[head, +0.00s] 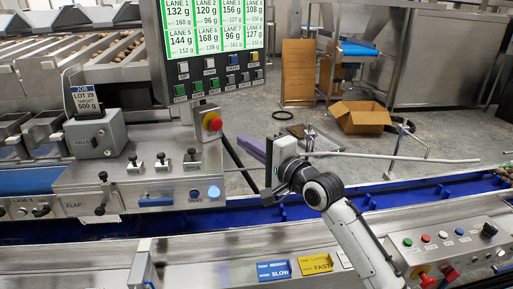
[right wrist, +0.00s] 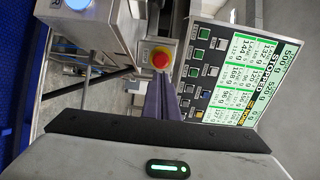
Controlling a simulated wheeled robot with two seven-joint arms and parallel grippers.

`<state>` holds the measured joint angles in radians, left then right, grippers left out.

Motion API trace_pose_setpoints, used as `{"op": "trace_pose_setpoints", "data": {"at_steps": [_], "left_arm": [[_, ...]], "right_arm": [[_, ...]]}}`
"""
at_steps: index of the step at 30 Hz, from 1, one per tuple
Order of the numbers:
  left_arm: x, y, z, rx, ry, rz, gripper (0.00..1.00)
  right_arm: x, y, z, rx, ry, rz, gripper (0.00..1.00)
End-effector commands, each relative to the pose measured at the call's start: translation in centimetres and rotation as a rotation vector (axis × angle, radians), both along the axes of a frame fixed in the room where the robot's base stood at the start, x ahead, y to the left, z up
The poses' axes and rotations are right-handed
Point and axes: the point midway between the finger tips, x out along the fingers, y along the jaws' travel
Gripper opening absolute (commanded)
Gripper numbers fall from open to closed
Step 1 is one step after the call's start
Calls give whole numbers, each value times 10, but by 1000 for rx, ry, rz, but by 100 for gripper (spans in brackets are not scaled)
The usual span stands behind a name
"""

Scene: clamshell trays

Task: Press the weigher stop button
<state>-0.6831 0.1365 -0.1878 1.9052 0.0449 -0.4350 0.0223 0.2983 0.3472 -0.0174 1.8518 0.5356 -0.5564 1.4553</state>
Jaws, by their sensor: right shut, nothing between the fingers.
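The weigher stop button (head: 213,121) is a red mushroom button on a yellow ring, on a grey box below the weigher's screen. In the right wrist view the red button (right wrist: 160,59) shows just beyond the fingertips. My right gripper (head: 245,147) is shut and empty, its purple fingers pointing toward the button from the right. In the right wrist view the closed fingers (right wrist: 161,84) overlap the lower edge of the button's box; I cannot tell whether they touch. My left gripper is not in view.
A blue conveyor (head: 290,212) runs below. A control panel (head: 455,245) is at right. A cardboard box (head: 361,120) stands behind.

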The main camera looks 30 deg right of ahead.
Motion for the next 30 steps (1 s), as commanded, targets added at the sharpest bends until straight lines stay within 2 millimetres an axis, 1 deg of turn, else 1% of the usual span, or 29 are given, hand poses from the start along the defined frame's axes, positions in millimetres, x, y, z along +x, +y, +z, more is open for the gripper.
{"op": "trace_pose_setpoints", "data": {"at_steps": [1,3,6,10,20,23,30], "left_arm": [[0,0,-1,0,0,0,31],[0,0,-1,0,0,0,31],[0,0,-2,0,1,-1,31],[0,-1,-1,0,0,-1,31],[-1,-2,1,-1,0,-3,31],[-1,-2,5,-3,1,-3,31],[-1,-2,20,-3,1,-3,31]], "right_arm": [[-9,-2,-1,-1,1,0,0],[-18,-3,-1,0,2,1,0],[-27,-6,-1,1,1,0,0],[-31,-6,0,0,2,1,0],[-32,-6,0,-1,3,1,0],[-38,-4,0,0,4,1,0],[-61,2,1,0,5,0,0]]}}
